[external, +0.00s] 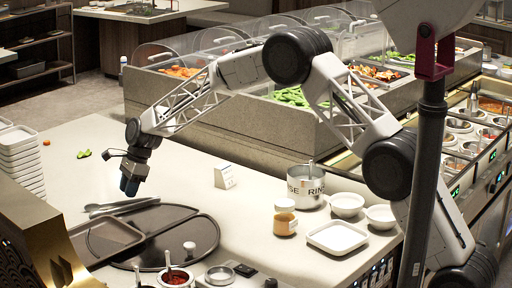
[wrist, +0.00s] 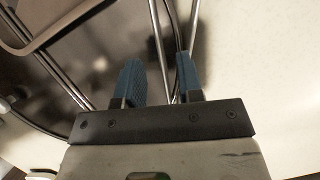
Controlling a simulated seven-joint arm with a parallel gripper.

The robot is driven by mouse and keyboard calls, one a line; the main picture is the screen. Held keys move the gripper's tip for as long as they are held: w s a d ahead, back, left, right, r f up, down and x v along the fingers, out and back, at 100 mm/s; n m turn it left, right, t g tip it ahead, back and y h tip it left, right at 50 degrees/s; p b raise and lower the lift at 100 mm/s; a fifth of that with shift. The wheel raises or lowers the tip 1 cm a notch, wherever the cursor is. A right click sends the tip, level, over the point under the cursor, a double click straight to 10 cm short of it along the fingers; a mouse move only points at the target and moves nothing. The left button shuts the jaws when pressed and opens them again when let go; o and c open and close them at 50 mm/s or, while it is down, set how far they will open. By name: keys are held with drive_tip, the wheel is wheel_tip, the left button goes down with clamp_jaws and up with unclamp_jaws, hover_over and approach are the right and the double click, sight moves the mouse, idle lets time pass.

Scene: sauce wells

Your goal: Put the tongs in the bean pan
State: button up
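The metal tongs (external: 122,206) lie along the far edge of a dark round tray on the pale counter. My gripper (external: 130,187) is just above them, pointing down. In the wrist view its two blue fingers (wrist: 160,82) are apart, and the thin metal arms of the tongs (wrist: 159,38) run between and beneath them. I cannot tell whether the fingers touch the tongs. Pans of food stand under clear covers at the back; one holds green food (external: 292,97) that may be beans, but I cannot make out which is the bean pan.
A rectangular dark tray (external: 88,250) overlaps the round tray (external: 205,235). A white sign (external: 225,177), a metal pot (external: 306,189), a jar (external: 285,222), white bowls (external: 346,204) and a square plate (external: 337,238) stand to the right. Stacked plates (external: 20,150) are at left. Clear covers (external: 215,42) rise over the pans.

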sight(125, 203)
drive_tip(key=shift+x, duration=2.6)
drive_tip(key=shift+d, duration=0.15)
drive_tip(key=shift+c, duration=0.5)
clamp_jaws()
